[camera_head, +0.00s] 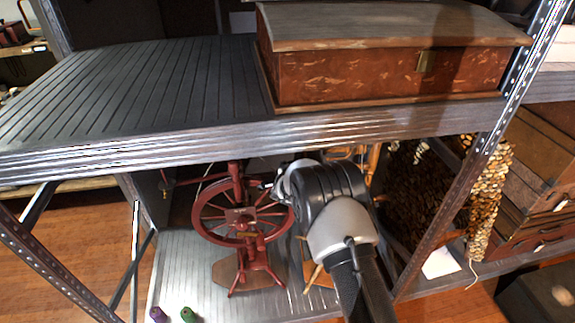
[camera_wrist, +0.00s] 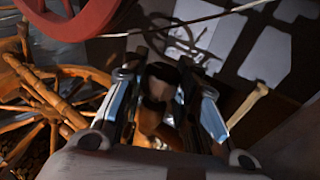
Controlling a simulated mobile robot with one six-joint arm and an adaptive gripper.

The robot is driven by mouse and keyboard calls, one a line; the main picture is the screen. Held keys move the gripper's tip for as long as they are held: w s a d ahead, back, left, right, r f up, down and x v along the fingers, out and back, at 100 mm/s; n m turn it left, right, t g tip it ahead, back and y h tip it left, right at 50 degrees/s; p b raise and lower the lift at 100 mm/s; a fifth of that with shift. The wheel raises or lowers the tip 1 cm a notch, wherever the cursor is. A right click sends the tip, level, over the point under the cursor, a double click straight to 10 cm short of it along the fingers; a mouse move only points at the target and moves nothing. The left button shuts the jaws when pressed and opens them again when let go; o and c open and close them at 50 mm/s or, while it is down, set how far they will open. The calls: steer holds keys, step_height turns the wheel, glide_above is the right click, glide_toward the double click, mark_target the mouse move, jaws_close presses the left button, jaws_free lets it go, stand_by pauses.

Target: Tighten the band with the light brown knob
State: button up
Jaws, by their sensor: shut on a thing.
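A red spinning wheel (camera_head: 240,212) stands upright on the lower shelf, left of my arm in the head view. Part of its red rim (camera_wrist: 75,28) fills the upper left of the wrist view. A thin pale cord (camera_wrist: 190,22), perhaps the band, runs across the top of that view. My gripper (camera_wrist: 164,66) is shut on a rounded brown knob (camera_wrist: 158,84), which sits between its two fingers. The knob is partly in shadow and its lower part is more orange. In the head view my wrist hides the fingertips and the knob.
An orange-brown wooden spoked wheel (camera_wrist: 50,95) is close left of my fingers. The upper shelf (camera_head: 150,90) with a reddish wooden chest (camera_head: 390,75) hangs over my arm. Metal posts (camera_head: 455,200) flank the bay. Purple (camera_head: 157,314) and green (camera_head: 188,314) spools lie at the front.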

steer(key=shift+g+p, duration=0.4)
steer(key=shift+p, duration=0.5)
steer(key=o, duration=1.1)
steer(key=shift+s, duration=0.1)
steer(key=v, duration=1.2)
